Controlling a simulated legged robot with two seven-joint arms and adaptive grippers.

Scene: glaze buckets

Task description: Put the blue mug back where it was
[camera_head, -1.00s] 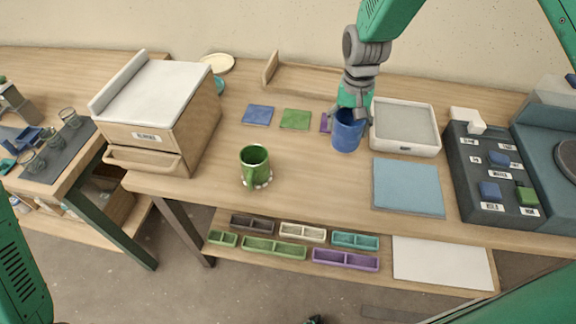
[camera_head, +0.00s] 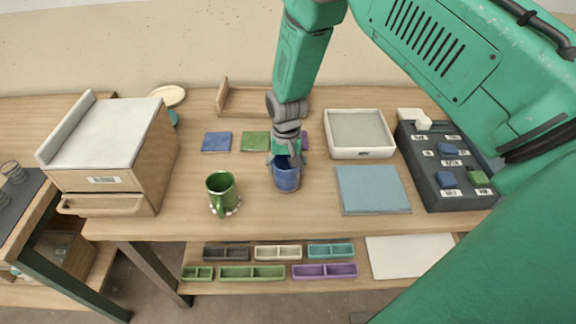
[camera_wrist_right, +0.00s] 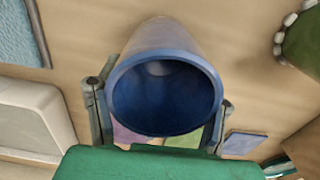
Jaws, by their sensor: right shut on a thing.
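The blue mug (camera_head: 286,180) is upright in my right gripper (camera_head: 286,158), right of the green mug (camera_head: 222,190) and in front of the colored squares. In the right wrist view the mug (camera_wrist_right: 165,92) has its open mouth toward the camera, with a finger of the gripper (camera_wrist_right: 160,108) on each side. I cannot tell whether its base touches the table. A blue square (camera_head: 216,141), a green square (camera_head: 255,141) and a partly hidden purple square (camera_head: 304,141) lie in a row behind. My left gripper is out of view.
The green mug stands on a beaded coaster. A white-rimmed tray (camera_head: 362,154) and a light blue mat (camera_head: 372,190) are to the right, then a dark labelled board (camera_head: 436,185). A wooden cabinet (camera_head: 150,165) stands left. The table between cabinet and green mug is clear.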

